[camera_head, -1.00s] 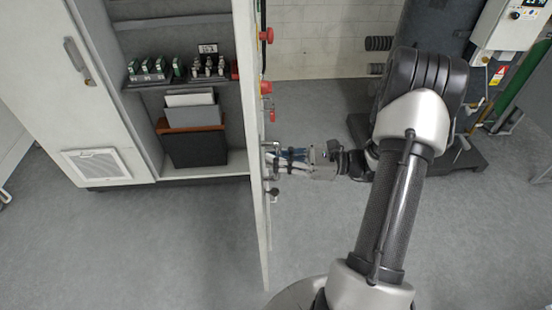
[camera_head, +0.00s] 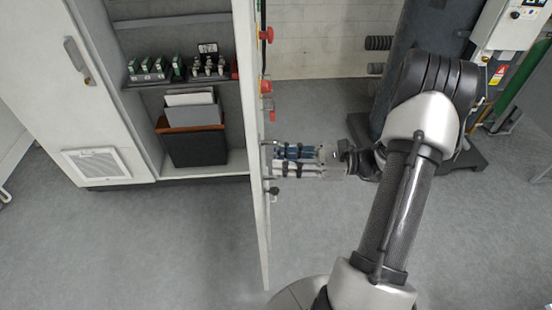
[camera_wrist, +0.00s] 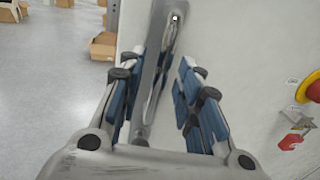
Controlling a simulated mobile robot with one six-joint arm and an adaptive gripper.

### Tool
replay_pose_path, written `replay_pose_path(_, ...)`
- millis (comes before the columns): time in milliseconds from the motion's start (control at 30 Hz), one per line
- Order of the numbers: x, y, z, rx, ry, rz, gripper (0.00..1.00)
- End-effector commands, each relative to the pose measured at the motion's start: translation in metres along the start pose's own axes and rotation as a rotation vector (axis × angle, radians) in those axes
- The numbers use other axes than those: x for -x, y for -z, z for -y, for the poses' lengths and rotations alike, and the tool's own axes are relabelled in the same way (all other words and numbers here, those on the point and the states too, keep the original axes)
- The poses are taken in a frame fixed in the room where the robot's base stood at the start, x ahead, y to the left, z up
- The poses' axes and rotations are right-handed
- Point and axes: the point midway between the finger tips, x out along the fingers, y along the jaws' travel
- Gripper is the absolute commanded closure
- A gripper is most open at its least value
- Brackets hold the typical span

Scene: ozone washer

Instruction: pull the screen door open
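The door (camera_head: 258,215) is a pale cabinet panel that stands swung out from the cabinet, seen nearly edge-on in the head view. In the wrist view its pale face (camera_wrist: 245,45) fills the right side. A grey metal handle (camera_wrist: 158,70) on the door shows between my fingers. My gripper (camera_head: 278,160) is beside the door's right-hand face at the handle. In the wrist view my gripper (camera_wrist: 153,95) is open, with blue-padded fingers on either side of the handle. Gaps show between pads and handle; contact deeper in cannot be told.
The cabinet interior (camera_head: 190,100) holds small green-and-white parts and a dark file box (camera_head: 195,145). Red knobs (camera_head: 266,35) stick out from the door above my gripper. A dark machine (camera_head: 430,45) stands behind my arm. The floor in front is clear.

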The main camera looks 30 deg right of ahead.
Motion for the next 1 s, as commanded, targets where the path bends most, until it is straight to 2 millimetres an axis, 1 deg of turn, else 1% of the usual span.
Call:
replay_pose_path(33,0.013,0.0,0.001,0.001,0.007,-0.001,0.68)
replay_pose_path(200,0.05,0.001,0.001,0.0,0.005,-0.001,0.68)
replay_pose_path(300,0.069,0.001,0.0,0.001,0.004,-0.001,0.68)
replay_pose_path(433,0.086,0.001,0.0,0.0,0.002,0.0,0.68)
replay_pose_path(600,0.096,0.001,-0.001,-0.001,0.001,-0.001,0.68)
replay_pose_path(1000,0.096,0.0,-0.001,-0.001,0.0,-0.001,0.68)
